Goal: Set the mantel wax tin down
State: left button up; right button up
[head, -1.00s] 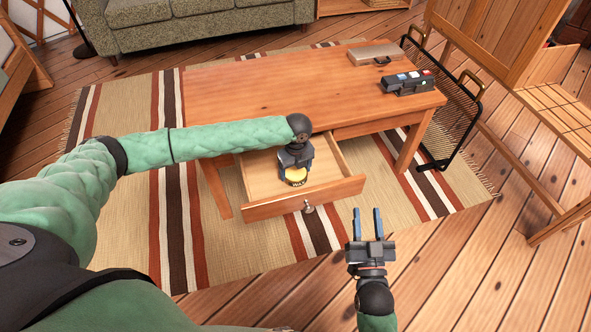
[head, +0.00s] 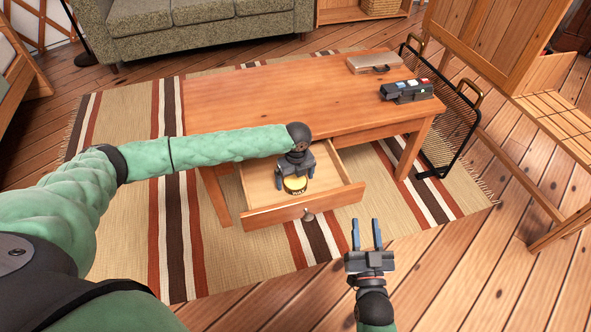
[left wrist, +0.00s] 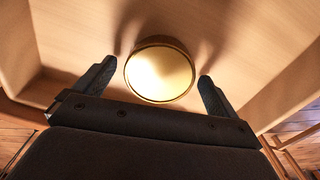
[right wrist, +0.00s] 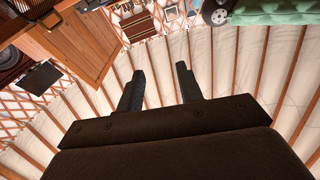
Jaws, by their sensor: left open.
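The wax tin (head: 295,185) is a small round tin with a yellow and dark label. It lies in the open drawer (head: 262,214) of the wooden table. In the left wrist view its gold lid (left wrist: 160,74) sits between the two fingers, with a gap on each side. My left gripper (head: 295,178) is open, pointing down into the drawer around the tin. Its fingertips also show in the left wrist view (left wrist: 157,76). My right gripper (head: 367,234) is open and empty in front of the table, and its fingers are apart in the right wrist view (right wrist: 160,85).
The wooden table (head: 250,100) holds a flat case (head: 374,63) and a dark device with coloured buttons (head: 405,90) at its right end. A black mesh screen (head: 445,115) stands right of it. A wooden chair-like piece (head: 490,45) is further right. The tabletop's left is clear.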

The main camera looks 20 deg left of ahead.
aim_at(296, 180)
pick_arm(q)
jog(key=shift+r, duration=0.1)
notch_tip(296, 180, up, 5)
jog(key=shift+r+p, duration=0.2)
jog(key=shift+p, duration=0.3)
notch_tip(296, 180, up, 6)
jog(key=shift+w+r+p, duration=0.15)
jog(key=shift+r+p, duration=0.1)
jog(key=shift+p, duration=0.2)
pick_arm(e)
jog(key=s+f+g, duration=0.2)
jog(key=f+g, duration=0.1)
jog(key=f, duration=0.6)
jog(key=s+f+g+h, duration=0.1)
jog(key=s+f+g, duration=0.2)
jog(key=f, duration=0.7)
jog(key=shift+f+g+h, duration=0.3)
jog(key=shift+g, duration=0.3)
pick_arm(q)
jog(key=shift+d, duration=0.15)
pick_arm(e)
jog(key=shift+s, duration=0.1)
